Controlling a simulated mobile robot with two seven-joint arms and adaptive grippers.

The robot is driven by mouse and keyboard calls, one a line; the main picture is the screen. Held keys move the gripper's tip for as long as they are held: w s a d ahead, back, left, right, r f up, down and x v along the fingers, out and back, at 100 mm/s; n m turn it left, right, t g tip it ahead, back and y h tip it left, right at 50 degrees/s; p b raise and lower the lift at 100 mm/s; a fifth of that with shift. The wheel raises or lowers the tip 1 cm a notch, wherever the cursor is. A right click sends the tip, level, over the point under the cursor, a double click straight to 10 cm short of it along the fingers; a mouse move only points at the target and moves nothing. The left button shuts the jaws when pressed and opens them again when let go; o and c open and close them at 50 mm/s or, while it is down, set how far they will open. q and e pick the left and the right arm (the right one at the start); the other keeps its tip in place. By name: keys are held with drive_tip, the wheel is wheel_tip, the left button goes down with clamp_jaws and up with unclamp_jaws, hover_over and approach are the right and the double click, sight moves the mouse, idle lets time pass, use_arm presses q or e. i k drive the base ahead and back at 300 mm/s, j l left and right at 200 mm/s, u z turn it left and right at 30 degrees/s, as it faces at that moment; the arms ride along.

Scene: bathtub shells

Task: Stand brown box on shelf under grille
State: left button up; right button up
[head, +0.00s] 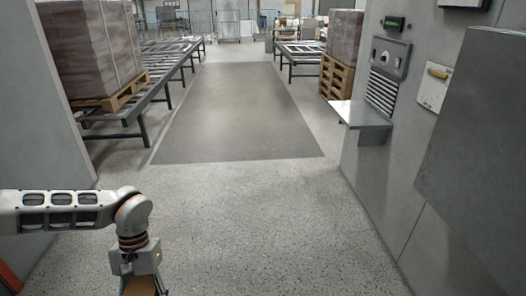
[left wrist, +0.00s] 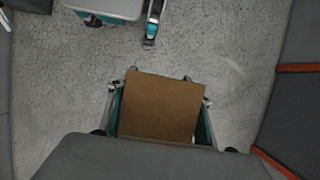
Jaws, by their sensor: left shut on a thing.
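The shelf (head: 360,113) is a small grey metal ledge on the right wall, and its top looks bare. The grille (head: 381,93) is a slotted panel just above it on the wall. My left gripper (head: 141,287) is at the bottom left of the head view, far from the shelf, and its lower end is cut off by the frame. In the left wrist view, the brown box (left wrist: 162,105) sits between the gripper's two fingers, which are shut on it. Only a sliver of the box shows in the head view. My right gripper is in neither view.
A large grey panel (head: 478,150) juts out at the right, near the wall. Roller conveyors (head: 160,85) and a wrapped pallet load (head: 90,48) stand at the left. The speckled floor (head: 250,220) ahead and the dark mat (head: 235,110) are clear.

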sight(353, 113)
drive_tip(key=i+j+z, duration=0.15)
drive_tip(key=i, duration=1.1)
drive_tip(key=i+j+z, duration=0.1)
drive_tip(key=i+z, duration=0.35)
drive_tip(key=i, duration=0.75)
drive_tip(key=i+z, duration=0.3)
drive_tip(key=i, duration=0.2)
drive_tip(key=i+j+z, duration=0.15)
drive_tip(key=i+z, duration=0.15)
drive_tip(key=i, duration=0.15)
